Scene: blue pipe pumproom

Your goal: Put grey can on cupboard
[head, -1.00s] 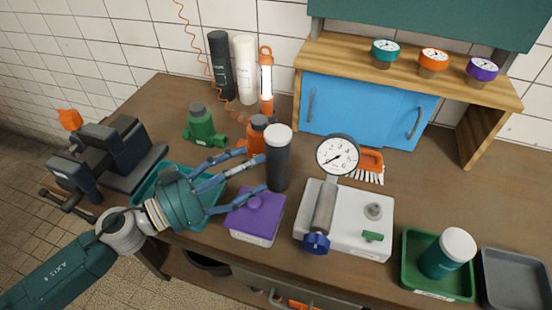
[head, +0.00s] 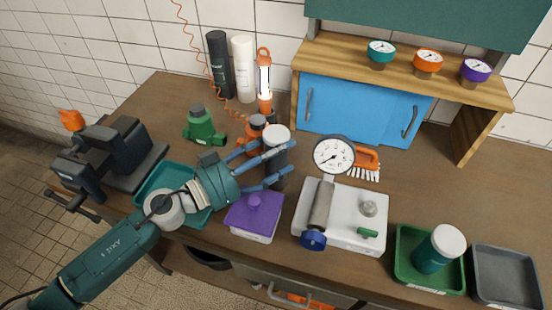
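The grey can (head: 276,172), dark grey with a white lid, stands upright on the workbench in the middle of the head view. My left gripper (head: 279,163) reaches it from the left. Its blue fingers are spread, with the can between them, and they hide part of its side. I cannot tell whether they touch it. The cupboard (head: 400,72) has a wooden top and blue sliding doors and stands at the back right. My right gripper is not in view.
Teal, orange and purple gauges (head: 381,53) stand along the cupboard top, with bare wood to their left. A purple box (head: 256,213), an orange bottle (head: 256,122) and a white device with a pressure gauge (head: 334,155) stand close around the can.

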